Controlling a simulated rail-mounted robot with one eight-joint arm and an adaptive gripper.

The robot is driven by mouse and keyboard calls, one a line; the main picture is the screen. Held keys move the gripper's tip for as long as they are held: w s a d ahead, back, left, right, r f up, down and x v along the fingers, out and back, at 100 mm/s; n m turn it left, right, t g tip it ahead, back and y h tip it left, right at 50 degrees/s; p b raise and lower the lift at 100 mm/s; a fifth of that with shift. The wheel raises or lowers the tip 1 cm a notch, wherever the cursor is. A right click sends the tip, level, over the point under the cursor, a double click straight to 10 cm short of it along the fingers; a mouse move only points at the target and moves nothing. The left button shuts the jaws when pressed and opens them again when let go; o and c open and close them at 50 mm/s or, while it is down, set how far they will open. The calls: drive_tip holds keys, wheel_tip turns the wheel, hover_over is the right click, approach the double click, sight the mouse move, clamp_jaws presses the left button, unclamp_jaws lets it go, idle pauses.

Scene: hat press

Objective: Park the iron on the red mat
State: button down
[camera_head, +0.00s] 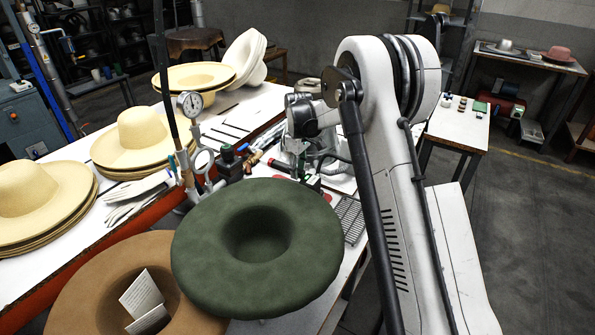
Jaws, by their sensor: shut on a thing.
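My gripper (297,158) is partly in view over the table's right part, beyond the dark green hat (205,258). It is shut, apparently on the iron, but the iron's outline is hard to make out among my arm's end, hoses and small tools. I cannot tell whether the iron touches the table or hangs above it.
Straw hats (141,133) stand in stacks on the white table (68,270). A brown hat (72,292) with cards lies in front. A pressure gauge (190,104) stands upright mid-table. A wire rack (351,218) lies right of the green hat. A small white side table (458,130) stands behind.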

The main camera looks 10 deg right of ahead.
drive_tip(key=c, duration=1.4)
unclamp_jaws()
